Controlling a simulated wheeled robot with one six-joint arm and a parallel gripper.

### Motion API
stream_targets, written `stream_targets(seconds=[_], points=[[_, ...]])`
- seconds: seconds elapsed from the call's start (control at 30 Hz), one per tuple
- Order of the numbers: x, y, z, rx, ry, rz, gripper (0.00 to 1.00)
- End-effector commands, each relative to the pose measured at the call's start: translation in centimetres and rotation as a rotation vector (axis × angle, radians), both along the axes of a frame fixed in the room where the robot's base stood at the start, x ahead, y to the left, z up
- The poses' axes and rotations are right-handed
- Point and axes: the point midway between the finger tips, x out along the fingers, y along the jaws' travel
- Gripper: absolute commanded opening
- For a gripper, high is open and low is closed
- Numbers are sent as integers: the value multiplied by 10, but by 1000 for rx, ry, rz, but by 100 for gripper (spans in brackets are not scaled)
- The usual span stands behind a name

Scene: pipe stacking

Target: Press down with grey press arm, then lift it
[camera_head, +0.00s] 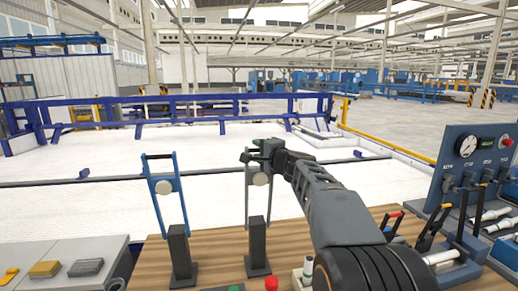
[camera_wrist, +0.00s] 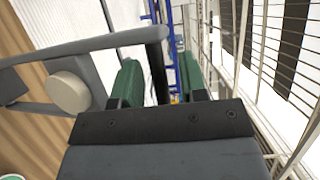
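The grey press arm (camera_head: 247,190) stands upright on a dark post on the wooden table, with a pale round knob on it. In the wrist view its grey bar (camera_wrist: 95,44) and beige knob (camera_wrist: 68,90) show at the left. My gripper (camera_head: 255,152) is at the top of the grey press arm. In the wrist view its green-padded fingers (camera_wrist: 160,80) are apart with a gap between them.
A similar blue press arm (camera_head: 155,185) stands to the left on its own dark post. A control panel with gauges and levers (camera_head: 470,180) is at the right. A red button (camera_head: 271,284) is at the front.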

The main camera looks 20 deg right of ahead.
Motion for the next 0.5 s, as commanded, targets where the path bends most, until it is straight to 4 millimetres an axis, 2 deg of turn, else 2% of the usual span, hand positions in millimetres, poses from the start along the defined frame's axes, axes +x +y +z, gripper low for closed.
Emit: stream_targets(seconds=[0.33, 0.5], points=[[2, 1, 0, -1, 0, 0, 39], [2, 1, 0, -1, 0, 0, 23]])
